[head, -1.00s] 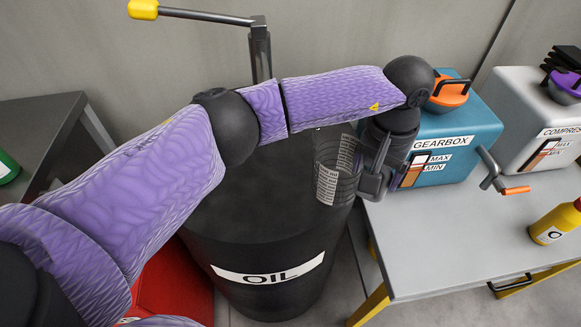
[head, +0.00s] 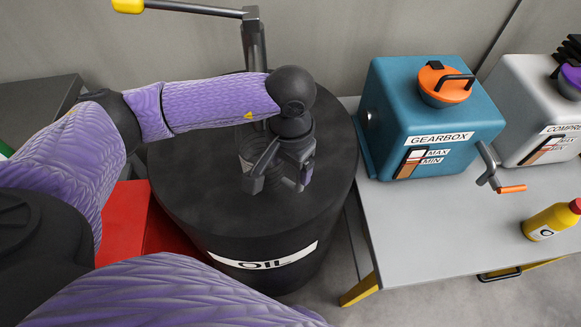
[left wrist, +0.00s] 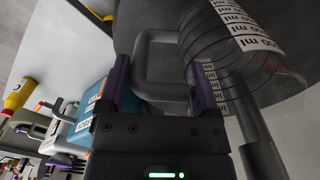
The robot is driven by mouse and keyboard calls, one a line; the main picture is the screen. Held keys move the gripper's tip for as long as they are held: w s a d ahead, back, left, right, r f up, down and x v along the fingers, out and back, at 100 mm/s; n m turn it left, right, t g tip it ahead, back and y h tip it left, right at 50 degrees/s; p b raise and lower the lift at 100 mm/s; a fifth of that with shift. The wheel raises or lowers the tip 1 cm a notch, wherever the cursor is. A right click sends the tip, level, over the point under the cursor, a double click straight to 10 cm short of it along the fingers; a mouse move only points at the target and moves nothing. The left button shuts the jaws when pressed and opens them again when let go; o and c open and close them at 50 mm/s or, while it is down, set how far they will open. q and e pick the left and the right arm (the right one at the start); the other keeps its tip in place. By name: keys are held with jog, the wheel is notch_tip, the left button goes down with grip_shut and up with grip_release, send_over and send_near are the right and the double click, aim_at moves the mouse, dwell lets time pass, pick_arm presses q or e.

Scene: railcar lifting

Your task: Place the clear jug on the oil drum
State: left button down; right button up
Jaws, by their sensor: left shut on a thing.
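The clear jug (head: 257,150) is hard to see in the head view, partly hidden by my arm and gripper. In the left wrist view the jug (left wrist: 235,58) shows clear walls with white ml scale labels and a handle (left wrist: 150,62). My left gripper (head: 278,178) is shut on the jug; its fingers (left wrist: 157,88) are at the handle. Gripper and jug are over the top of the black oil drum (head: 325,150), labelled OIL. I cannot tell whether the jug's base touches the drum top. My right gripper is not in view.
A hand pump with a yellow-tipped lever (head: 195,8) rises behind the drum. A grey table (head: 430,235) at right holds the blue gearbox (head: 400,110), the compressor (head: 530,95) and a yellow bottle (head: 552,220). A red object (head: 125,220) is left of the drum. The drum top's front and right are clear.

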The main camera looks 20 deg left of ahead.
pick_arm(q)
notch_tip(320, 180, down, 3)
jog(key=shift+r, duration=0.1)
grip_release()
jog(key=shift+f, duration=0.2)
notch_tip(320, 180, up, 12)
jog(key=shift+r+p, duration=0.15)
jog(key=shift+p, duration=0.4)
